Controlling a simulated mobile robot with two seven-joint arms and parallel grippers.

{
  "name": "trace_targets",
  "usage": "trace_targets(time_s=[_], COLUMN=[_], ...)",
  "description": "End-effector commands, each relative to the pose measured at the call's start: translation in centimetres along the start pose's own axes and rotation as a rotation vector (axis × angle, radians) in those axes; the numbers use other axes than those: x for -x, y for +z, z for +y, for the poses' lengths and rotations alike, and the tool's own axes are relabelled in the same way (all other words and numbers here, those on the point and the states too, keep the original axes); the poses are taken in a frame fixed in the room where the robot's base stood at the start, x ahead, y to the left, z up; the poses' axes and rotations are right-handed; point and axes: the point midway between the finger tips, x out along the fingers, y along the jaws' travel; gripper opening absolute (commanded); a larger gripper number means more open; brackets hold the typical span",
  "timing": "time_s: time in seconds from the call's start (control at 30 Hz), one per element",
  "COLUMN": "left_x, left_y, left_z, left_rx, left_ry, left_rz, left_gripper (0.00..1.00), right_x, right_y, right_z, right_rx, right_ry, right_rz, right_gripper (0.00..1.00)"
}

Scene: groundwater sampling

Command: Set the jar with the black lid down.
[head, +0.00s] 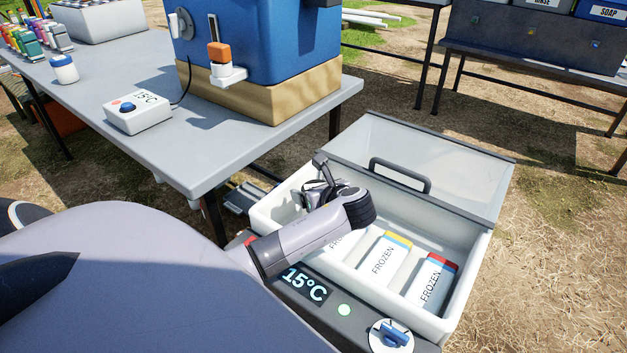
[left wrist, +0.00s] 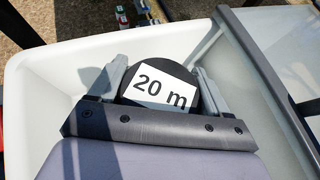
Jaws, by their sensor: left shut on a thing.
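The jar with the black lid (left wrist: 187,73) is in the left wrist view, with a white "20 m" label on its lid. My left gripper (left wrist: 160,84) is shut on it, one finger on each side. In the head view my left gripper (head: 320,192) is at the left end of the white cool box (head: 474,272), inside its opening. The jar is mostly hidden there by my arm and gripper. I cannot tell whether its bottom touches the box floor. My right gripper is in neither view.
A grey table (head: 215,150) stands close behind at left.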

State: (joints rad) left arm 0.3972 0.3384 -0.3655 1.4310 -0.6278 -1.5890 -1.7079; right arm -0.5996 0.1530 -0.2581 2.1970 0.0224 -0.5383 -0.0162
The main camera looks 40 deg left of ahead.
Motion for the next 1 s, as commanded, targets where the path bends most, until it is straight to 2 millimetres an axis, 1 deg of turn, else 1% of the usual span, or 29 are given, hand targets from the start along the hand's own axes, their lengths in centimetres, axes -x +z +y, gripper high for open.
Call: trace_targets(time_s=[0.17,0.2,0.27,0.4,0.63,0.67,0.7,0.73,1.0], left_x=[-1.2,-1.5,-1.9,-2.0,-2.0,-2.1,-2.0,-2.0,-2.0], left_y=[-2.3,-2.9,-3.5,-3.5,-3.7,-3.8,-3.8,-3.8,-3.7], left_z=[0.0,0.0,0.0,0.0,0.0,0.0,0.0,0.0,0.0], left_rx=[-0.001,-0.002,-0.001,0.001,0.000,-0.001,-0.001,-0.001,0.000], left_ry=[0.001,0.001,0.001,0.000,0.000,0.001,0.000,0.000,0.001], left_rz=[0.001,0.001,0.000,-0.001,-0.001,0.001,0.001,0.001,0.001], left_gripper=[0.35,0.35,0.35,0.35,0.35,0.80,0.93,1.00,1.00], right_x=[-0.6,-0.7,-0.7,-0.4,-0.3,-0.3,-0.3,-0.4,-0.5], right_y=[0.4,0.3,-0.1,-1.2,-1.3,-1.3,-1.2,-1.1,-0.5], right_z=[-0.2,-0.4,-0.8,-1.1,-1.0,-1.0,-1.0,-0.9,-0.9], right_rx=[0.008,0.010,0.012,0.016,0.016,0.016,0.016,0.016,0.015], right_ry=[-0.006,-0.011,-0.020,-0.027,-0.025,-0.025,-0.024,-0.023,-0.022], right_rz=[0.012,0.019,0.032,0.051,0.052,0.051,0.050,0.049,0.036], right_gripper=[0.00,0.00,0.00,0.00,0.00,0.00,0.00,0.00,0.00])
